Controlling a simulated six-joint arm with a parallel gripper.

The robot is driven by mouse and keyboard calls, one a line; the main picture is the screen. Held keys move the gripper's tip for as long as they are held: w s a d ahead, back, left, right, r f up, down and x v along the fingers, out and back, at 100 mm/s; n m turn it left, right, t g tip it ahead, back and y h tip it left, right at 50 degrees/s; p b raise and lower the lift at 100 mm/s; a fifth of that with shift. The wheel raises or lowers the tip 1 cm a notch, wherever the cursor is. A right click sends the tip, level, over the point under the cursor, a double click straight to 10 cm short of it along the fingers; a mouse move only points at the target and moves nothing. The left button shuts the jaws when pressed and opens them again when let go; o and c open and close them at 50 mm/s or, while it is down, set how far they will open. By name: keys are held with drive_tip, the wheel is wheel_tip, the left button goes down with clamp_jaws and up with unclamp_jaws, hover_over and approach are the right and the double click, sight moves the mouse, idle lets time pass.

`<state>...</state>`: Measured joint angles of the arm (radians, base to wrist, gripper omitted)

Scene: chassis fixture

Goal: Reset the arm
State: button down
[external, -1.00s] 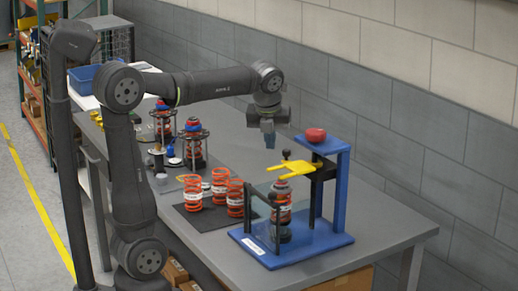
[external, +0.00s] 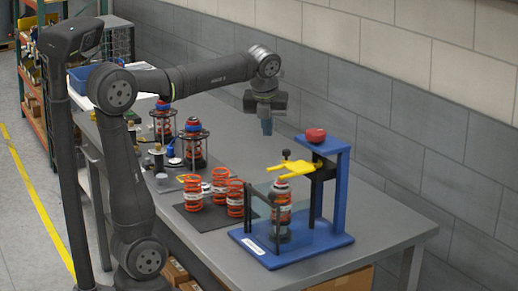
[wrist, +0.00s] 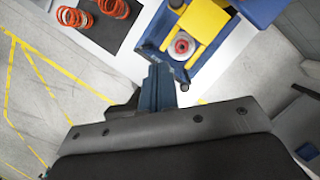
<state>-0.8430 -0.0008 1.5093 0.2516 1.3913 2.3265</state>
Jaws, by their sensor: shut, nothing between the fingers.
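My gripper (external: 267,126) hangs in the air above the grey table (external: 376,231), pointing down, behind and to the left of the blue press fixture. Its blue fingers (wrist: 158,88) are shut and hold nothing. The blue fixture (external: 342,195) has a yellow fork (external: 292,168), a red knob (external: 315,135) on top and a clear guard in front. An orange spring assembly (external: 281,207) stands upright in it. In the wrist view the fixture's yellow part (wrist: 203,22) lies just above the fingertips in the picture.
Several loose orange springs (external: 193,193) stand on a dark mat (external: 205,218). Two caged spring assemblies (external: 194,144) stand farther back. A blue bin (external: 84,79) is at the table's far end. A grey block wall (external: 400,120) runs behind the table.

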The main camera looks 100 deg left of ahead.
drive_tip(key=a+f, duration=0.1)
drive_tip(key=f, duration=0.1)
drive_tip(key=w+a+f, duration=0.1)
drive_tip(key=a+f, duration=0.1)
drive_tip(key=f, duration=0.1)
drive_tip(key=a+f, duration=0.2)
drive_tip(key=f, duration=0.1)
drive_tip(key=shift+w+f, duration=0.1)
drive_tip(key=shift+w, duration=0.15)
drive_tip(key=shift+w+a, duration=0.3)
drive_tip(key=shift+a, duration=0.45)
